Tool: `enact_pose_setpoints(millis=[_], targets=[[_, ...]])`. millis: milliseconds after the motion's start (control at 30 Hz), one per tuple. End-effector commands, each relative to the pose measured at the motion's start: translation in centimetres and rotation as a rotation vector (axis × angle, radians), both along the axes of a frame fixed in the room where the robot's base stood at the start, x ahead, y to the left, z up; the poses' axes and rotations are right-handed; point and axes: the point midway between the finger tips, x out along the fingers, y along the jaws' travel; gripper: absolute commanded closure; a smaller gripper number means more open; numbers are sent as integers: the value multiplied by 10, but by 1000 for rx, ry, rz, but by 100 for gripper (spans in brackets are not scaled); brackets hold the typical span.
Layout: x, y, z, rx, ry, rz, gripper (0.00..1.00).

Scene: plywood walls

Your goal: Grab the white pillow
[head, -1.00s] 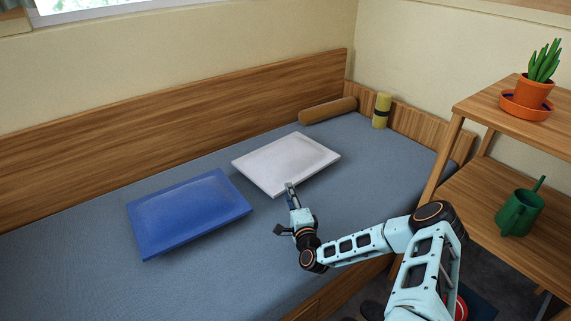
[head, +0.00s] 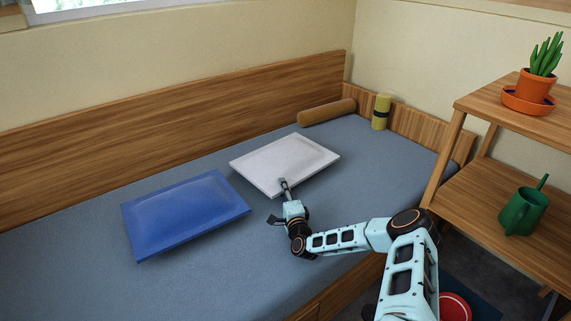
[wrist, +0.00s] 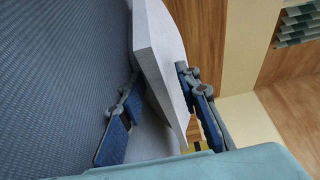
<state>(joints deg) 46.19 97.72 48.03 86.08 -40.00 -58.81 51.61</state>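The white pillow (head: 285,160) lies flat on the blue-grey mattress in the head view. My gripper (head: 285,186) is at the pillow's near edge, with a finger showing over that edge. In the wrist view, the white pillow (wrist: 163,55) reaches in between the two blue-padded fingers of my gripper (wrist: 162,112). The fingers are apart, one on each side of the pillow's edge. A gap shows between the left finger and the pillow; contact on the right side is unclear.
A blue pillow (head: 186,214) lies to the left on the mattress (head: 80,265). A brown bolster (head: 326,111) and a yellow roll (head: 381,111) are at the far end. A wooden shelf (head: 490,195) with a potted cactus (head: 538,80) and green watering can (head: 523,211) stands right.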

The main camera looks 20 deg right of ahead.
Motion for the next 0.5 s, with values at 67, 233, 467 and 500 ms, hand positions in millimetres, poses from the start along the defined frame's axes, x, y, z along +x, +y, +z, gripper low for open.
enact_pose_setpoints(millis=[67,233,467,500], targets=[[0,0,0,0,0,0,70],[0,0,0,0,0,-1,84],[-1,0,0,0,0,-1,100],[-1,0,0,0,0,-1,100]])
